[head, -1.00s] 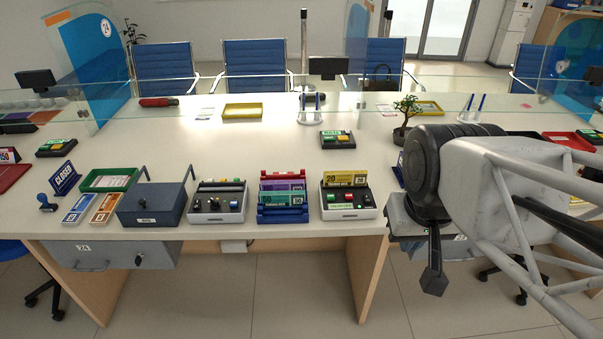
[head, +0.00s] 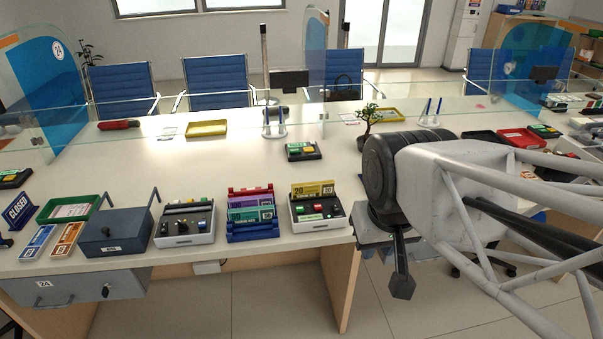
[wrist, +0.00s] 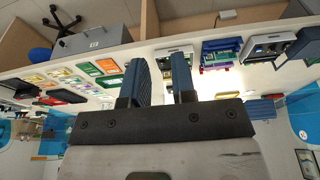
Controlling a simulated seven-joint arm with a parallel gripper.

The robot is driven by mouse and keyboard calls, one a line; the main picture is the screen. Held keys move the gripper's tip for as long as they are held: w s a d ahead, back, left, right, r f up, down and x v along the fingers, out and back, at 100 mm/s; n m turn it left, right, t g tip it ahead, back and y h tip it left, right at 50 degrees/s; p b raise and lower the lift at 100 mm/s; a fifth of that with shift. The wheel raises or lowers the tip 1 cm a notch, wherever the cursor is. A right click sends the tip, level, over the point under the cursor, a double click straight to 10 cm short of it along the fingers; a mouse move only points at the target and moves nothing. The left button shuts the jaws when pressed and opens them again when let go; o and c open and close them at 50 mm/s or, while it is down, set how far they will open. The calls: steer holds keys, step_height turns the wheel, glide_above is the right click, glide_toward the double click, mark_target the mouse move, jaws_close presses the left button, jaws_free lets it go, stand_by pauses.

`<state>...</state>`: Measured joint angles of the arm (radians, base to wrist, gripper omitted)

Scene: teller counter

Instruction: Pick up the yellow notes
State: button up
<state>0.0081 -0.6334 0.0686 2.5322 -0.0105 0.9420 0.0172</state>
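The yellow notes (head: 313,189), marked 20, stand upright at the back of a white-and-black button unit (head: 322,222) near the counter's front edge. My gripper (head: 401,286) hangs to the right of this unit, beyond the counter's front edge in the picture, clear of the notes. In the wrist view, two dark fingers (wrist: 159,70) stand apart with nothing between them. That view is upside down; a button unit (wrist: 174,49) shows partly behind the fingers, and I cannot make out the yellow notes there.
A blue rack (head: 252,232) with purple and green notes stands left of the unit. Farther left are another button unit (head: 185,225) and a grey metal box (head: 115,233). A small potted tree (head: 367,125) stands behind my arm. A glass screen crosses the counter.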

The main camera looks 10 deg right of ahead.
steer(key=o, duration=0.4)
steer(key=shift+w, duration=0.1)
steer(key=m+g+h, duration=0.1)
steer(key=m+g, duration=0.2)
steer(key=m, duration=1.5)
glide_above(311, 183)
steer(key=f, duration=1.9)
steer(key=shift+s+f, duration=0.15)
steer(key=shift+s, duration=0.1)
steer(key=shift+w+f, duration=0.3)
steer(key=shift+w, duration=0.05)
